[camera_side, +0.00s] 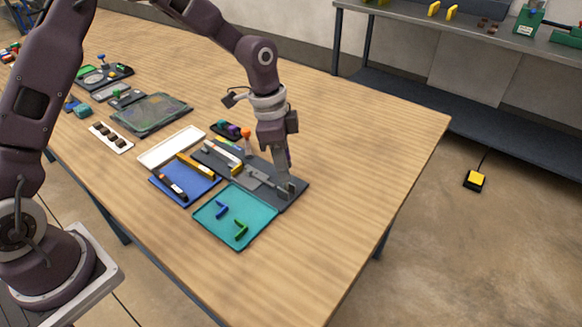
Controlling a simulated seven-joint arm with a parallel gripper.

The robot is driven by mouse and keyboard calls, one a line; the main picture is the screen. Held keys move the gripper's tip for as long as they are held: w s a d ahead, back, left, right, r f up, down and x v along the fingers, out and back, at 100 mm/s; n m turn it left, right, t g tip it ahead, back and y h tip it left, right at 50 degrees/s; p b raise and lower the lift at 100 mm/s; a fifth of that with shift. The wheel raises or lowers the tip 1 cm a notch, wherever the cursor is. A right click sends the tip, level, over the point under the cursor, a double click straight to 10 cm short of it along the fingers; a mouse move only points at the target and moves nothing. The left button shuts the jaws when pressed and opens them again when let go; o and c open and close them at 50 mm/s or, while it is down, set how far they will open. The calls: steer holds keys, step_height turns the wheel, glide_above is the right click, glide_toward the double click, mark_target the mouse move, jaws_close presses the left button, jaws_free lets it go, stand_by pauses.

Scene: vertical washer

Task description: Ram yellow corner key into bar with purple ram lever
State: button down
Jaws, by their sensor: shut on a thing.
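My gripper (287,182) points down at the right end of a dark grey fixture (297,202). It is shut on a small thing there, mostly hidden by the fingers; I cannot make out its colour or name. A grey mechanism (258,178) lies along the fixture, left of my gripper. A pale bar with yellow (222,155) lies at the fixture's far left part. I cannot pick out the yellow corner key or a purple lever at this size. A teal tray (262,220) in front holds a blue corner key (221,209) and a green one (240,230).
A blue tray (203,188) with a dark and orange bar (172,186) and a white tray (160,157) lie left of the fixture. An orange-topped item (246,136) and a dark holder with coloured pieces (222,131) stand behind. The table's right side is clear.

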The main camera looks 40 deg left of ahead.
steer(key=a+h, duration=0.2)
steer(key=h, duration=0.1)
steer(key=shift+a+f, duration=0.1)
steer(key=shift+f, duration=0.1)
steer(key=shift+a+f+h, duration=0.25)
steer(key=shift+a+h, duration=0.1)
steer(key=shift+h, duration=0.35)
steer(key=shift+a+f+h, duration=0.2)
steer(key=shift+a+h, duration=0.1)
steer(key=shift+h, duration=0.4)
steer(key=shift+a+f, duration=0.1)
steer(key=c, duration=1.3)
jaws_free()
steer(key=shift+o, duration=0.5)
steer(key=shift+r, duration=0.2)
steer(key=v, duration=0.6)
steer(key=shift+a+r, duration=0.25)
steer(key=shift+r, duration=0.1)
